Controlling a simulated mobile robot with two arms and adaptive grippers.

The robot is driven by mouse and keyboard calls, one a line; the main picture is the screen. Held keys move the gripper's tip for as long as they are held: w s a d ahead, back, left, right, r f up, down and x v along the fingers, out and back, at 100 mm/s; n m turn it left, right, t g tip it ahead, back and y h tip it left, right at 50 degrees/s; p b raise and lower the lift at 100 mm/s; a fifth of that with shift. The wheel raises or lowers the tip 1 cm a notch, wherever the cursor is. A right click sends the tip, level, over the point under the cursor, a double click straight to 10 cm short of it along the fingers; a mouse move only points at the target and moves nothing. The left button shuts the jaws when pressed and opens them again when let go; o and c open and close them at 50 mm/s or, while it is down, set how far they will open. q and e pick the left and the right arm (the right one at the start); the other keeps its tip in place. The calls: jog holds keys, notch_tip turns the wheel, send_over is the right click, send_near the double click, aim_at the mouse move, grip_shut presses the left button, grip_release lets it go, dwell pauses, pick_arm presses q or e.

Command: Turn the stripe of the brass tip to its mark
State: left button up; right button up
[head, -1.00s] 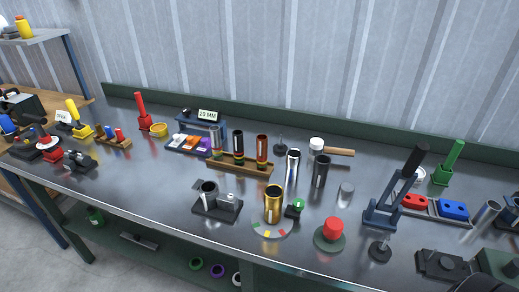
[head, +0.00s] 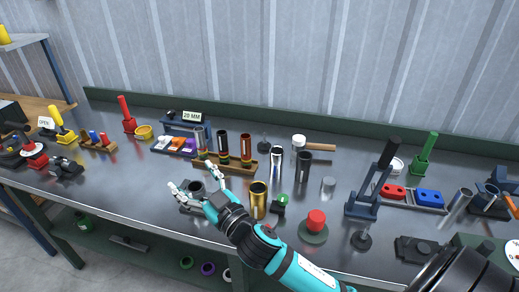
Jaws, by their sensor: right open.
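The brass tip (head: 258,200) is a gold upright cylinder with an open top, standing near the front of the bench in the head view. I cannot make out its stripe clearly. The disc with coloured marks under it is mostly hidden by my right arm. My right gripper (head: 192,173) is open and empty, its fingers spread at the dark block with a cup (head: 196,188), left of the brass tip. I cannot tell whether the fingers touch that block. My left gripper is not in view.
A small green-topped knob (head: 282,199) stands close right of the brass tip, and a red button (head: 316,220) is further right. Behind are a wooden rack (head: 231,168) of tubes, a chrome tube (head: 277,162) and a dark tube (head: 304,168). The bench's left front is clear.

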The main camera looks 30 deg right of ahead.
jog(key=a+r+n+g+y, duration=0.1)
jog(key=a+r+n+y, duration=0.75)
jog(key=y, duration=0.25)
jog(key=s+a+r+n+g+y, duration=0.1)
jog(key=a+r+n+g+y, duration=0.1)
jog(key=a+n+g+y, duration=0.25)
jog(key=n+g+h, duration=0.1)
jog(key=g+h, duration=1.3)
jog(key=h, duration=0.5)
send_over(260, 198)
jog(key=w+d, duration=0.2)
notch_tip(260, 198, down, 9)
jog(key=f, duration=0.5)
jog(key=f+p, duration=0.1)
jog(key=f, duration=0.5)
jog(key=f+p, duration=0.1)
jog(key=f, duration=0.4)
jog(key=shift+w+a+f, duration=0.15)
jog(key=shift+w+a, duration=0.05)
jog(key=shift+a, duration=0.05)
